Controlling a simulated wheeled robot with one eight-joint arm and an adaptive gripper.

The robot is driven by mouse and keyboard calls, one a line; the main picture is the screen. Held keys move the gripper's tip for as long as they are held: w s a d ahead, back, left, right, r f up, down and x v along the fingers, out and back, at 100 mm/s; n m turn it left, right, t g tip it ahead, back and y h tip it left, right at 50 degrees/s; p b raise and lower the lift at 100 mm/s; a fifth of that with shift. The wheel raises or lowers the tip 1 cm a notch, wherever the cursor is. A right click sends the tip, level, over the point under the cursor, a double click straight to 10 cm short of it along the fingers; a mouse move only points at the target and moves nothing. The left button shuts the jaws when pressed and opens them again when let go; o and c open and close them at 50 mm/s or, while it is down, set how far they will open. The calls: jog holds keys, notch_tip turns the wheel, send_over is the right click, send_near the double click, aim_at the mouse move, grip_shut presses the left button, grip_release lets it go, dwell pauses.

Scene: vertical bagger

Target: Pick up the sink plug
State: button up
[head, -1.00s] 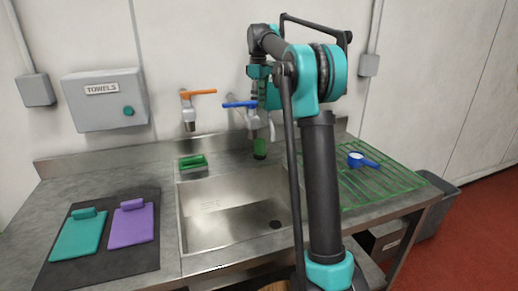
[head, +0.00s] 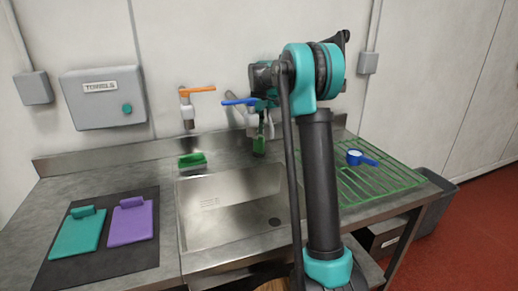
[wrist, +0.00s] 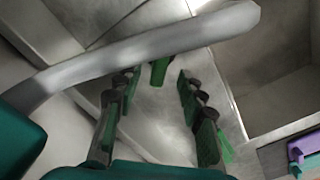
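A small upright green piece with a dark lower end (head: 259,147), which looks like the sink plug, stands on the steel ledge behind the basin, below the blue-handled tap. It also shows in the wrist view (wrist: 159,72), beyond and between my fingertips. My gripper (wrist: 157,82) is open, with its dark and green fingers apart on either side of the piece and nothing held. In the head view my gripper (head: 265,125) is just above it, partly hidden by the tap and my arm. I cannot tell whether the fingers touch it.
The grey tap spout (wrist: 150,48) crosses the wrist view close to my fingers. The blue-handled tap (head: 250,108) and orange-handled tap (head: 188,105) are on the wall. A green dish (head: 192,160) sits left. The basin (head: 230,210) is empty. A blue scoop (head: 358,158) lies on the green rack.

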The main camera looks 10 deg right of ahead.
aim_at(259, 146)
notch_tip(259, 146, down, 3)
jog(key=shift+d+f, duration=0.1)
jog(key=shift+f, duration=0.05)
grip_shut()
dwell(0.4)
